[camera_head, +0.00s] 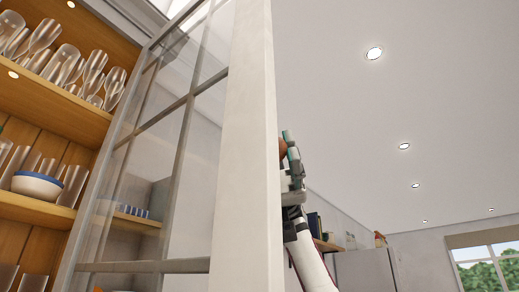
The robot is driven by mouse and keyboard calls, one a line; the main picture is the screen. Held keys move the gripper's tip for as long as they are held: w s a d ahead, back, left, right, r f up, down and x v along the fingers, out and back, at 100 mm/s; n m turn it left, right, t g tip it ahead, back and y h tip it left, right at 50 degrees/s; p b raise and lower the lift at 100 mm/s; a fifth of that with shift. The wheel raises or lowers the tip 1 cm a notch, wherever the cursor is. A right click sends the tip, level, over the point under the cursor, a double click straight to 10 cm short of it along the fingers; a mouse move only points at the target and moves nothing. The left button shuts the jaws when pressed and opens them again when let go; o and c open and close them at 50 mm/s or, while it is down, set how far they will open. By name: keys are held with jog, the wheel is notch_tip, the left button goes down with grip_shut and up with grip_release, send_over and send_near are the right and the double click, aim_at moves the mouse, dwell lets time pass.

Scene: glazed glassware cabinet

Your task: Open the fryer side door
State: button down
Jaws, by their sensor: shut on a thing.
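A glazed cabinet door (252,150) with a pale frame and grey glazing bars stands open, its thick edge turned toward me in the middle of the head view. No fryer shows in this view. My gripper (287,150) is at the right side of the door's edge, on its outer face. It is shut on a brown rounded knob (283,148) at the door. The door frame hides part of the knob and of the fingers, so the exact grip cannot be seen.
Wooden cabinet shelves (60,108) at the left hold several glasses and a white bowl with a blue rim (37,187). A small shelf with books (325,243) and a pale fridge-like box (366,270) are behind my arm. A window (487,265) is at far right.

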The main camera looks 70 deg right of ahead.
jog(key=shift+d, duration=0.3)
jog(key=c, duration=1.2)
grip_release()
jog(key=shift+o, duration=0.2)
jog(key=w+d, duration=0.1)
jog(key=d, duration=0.6)
jog(key=shift+d, duration=0.2)
